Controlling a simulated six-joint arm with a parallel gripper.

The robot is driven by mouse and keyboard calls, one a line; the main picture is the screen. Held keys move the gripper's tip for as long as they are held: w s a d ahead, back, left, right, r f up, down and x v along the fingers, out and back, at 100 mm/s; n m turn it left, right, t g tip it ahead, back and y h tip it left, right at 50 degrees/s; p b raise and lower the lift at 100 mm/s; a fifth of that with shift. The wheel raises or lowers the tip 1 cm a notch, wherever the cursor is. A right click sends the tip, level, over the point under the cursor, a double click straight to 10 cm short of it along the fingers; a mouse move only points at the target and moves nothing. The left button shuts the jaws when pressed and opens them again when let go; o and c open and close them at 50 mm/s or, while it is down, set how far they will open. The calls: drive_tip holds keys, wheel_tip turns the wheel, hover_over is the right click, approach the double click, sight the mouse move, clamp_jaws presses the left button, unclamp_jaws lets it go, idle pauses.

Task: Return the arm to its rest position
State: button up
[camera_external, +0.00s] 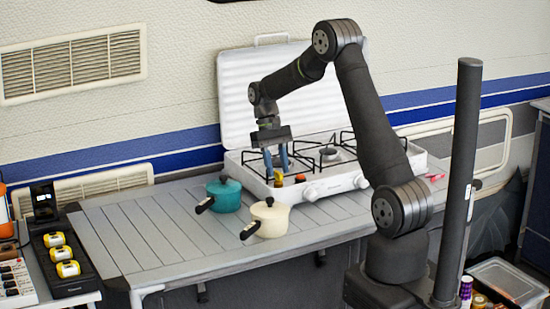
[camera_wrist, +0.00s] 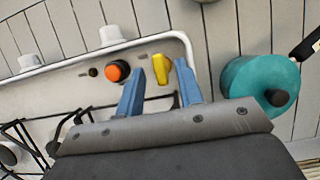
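My gripper (camera_external: 276,168) hangs over the left front part of the white camping stove (camera_external: 335,187), its blue fingers pointing down. In the wrist view my gripper (camera_wrist: 160,72) has its two fingers apart. A yellow piece (camera_wrist: 162,69) shows between the fingertips with gaps on both sides, and nothing is visibly held. It also shows just below the fingers in the external view (camera_external: 278,179). I cannot tell how far the fingertips are above it. My arm is bent and reaches out over the stove.
An orange-topped knob (camera_wrist: 117,71) is beside the fingers. A teal pot (camera_external: 225,195) and a cream pot (camera_external: 268,217) stand on the slatted table (camera_external: 160,230), left of and before the stove. The raised stove lid (camera_external: 240,85) is behind. A dark post (camera_external: 462,150) stands at right.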

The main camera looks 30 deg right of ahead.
drive_tip(key=v, duration=1.6)
drive_tip(key=x, duration=1.7)
drive_tip(key=shift+r+m, duration=0.1)
drive_tip(key=shift+m, duration=0.5)
drive_tip(key=m+y, duration=0.1)
drive_tip(key=m, duration=0.2)
drive_tip(key=m+t+y, duration=0.1)
drive_tip(key=m, duration=0.2)
drive_tip(key=shift+d+y, duration=0.2)
drive_tip(key=shift+y, duration=0.1)
drive_tip(key=m+t+y, duration=0.1)
drive_tip(key=m, duration=0.3)
drive_tip(key=shift+s+d, duration=0.1)
drive_tip(key=m, duration=0.2)
drive_tip(key=m+t, duration=0.1)
drive_tip(key=m, duration=0.1)
drive_tip(key=shift+s+m+t+y, duration=0.1)
drive_tip(key=shift+m+t+y, duration=0.2)
drive_tip(key=shift+y, duration=0.1)
